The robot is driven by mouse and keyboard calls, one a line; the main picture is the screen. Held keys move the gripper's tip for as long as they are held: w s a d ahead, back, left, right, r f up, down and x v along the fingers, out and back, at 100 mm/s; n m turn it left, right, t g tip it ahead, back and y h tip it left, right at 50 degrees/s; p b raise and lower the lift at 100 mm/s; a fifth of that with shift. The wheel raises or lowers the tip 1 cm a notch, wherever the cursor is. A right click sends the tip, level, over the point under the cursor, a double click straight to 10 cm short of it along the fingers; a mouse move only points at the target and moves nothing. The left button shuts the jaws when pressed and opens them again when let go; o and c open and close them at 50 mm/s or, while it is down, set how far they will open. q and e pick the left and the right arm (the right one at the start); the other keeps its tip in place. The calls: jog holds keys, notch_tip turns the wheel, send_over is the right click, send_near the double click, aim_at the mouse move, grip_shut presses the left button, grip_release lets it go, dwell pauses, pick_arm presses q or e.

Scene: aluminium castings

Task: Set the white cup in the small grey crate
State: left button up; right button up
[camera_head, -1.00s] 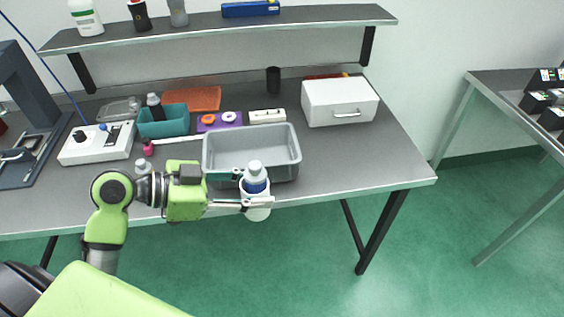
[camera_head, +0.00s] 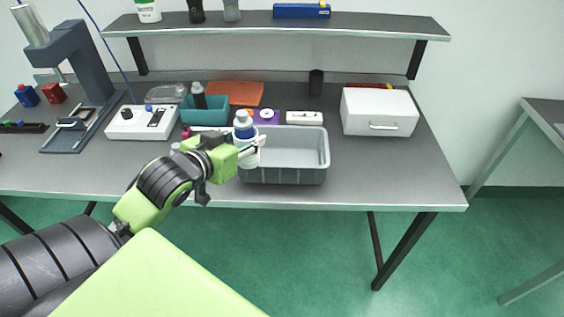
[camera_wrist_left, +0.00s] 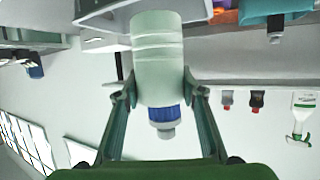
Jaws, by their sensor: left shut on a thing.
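The white cup (camera_head: 249,157) is between the fingers of my left gripper (camera_head: 252,147), upright in the head view. The left gripper is shut on the cup, which fills the middle of the left wrist view (camera_wrist_left: 158,65). The small grey crate (camera_head: 291,178) is on the table. The cup overlaps its left end in the head view; I cannot tell its height over the rim. The part of the crate seen looks empty. My right gripper is not in view.
A teal bin (camera_head: 207,115) with a dark bottle, a purple holder (camera_head: 267,116) and a white device (camera_head: 304,118) stand behind the crate. A white box (camera_head: 379,112) is to the right, a control box (camera_head: 142,122) to the left. Table front right is clear.

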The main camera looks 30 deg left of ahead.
pick_arm(q)
jog(key=shift+w+a+r, duration=0.1)
jog(key=shift+w, duration=0.2)
jog(key=w+f+p, duration=0.1)
jog(key=w+f, duration=0.3)
jog(key=w+f+p, duration=0.1)
jog(key=w+f, duration=0.3)
jog(key=w, duration=0.1)
jog(key=w+d+f+p, duration=0.1)
jog(key=w+f+p, duration=0.1)
jog(key=w+f, duration=0.2)
jog(key=shift+w+f, duration=0.2)
jog(key=shift+f, duration=0.25)
jog(key=o, duration=1.2)
jog(key=shift+f, duration=0.1)
jog(key=shift+c, duration=0.2)
jog(key=shift+s, duration=0.15)
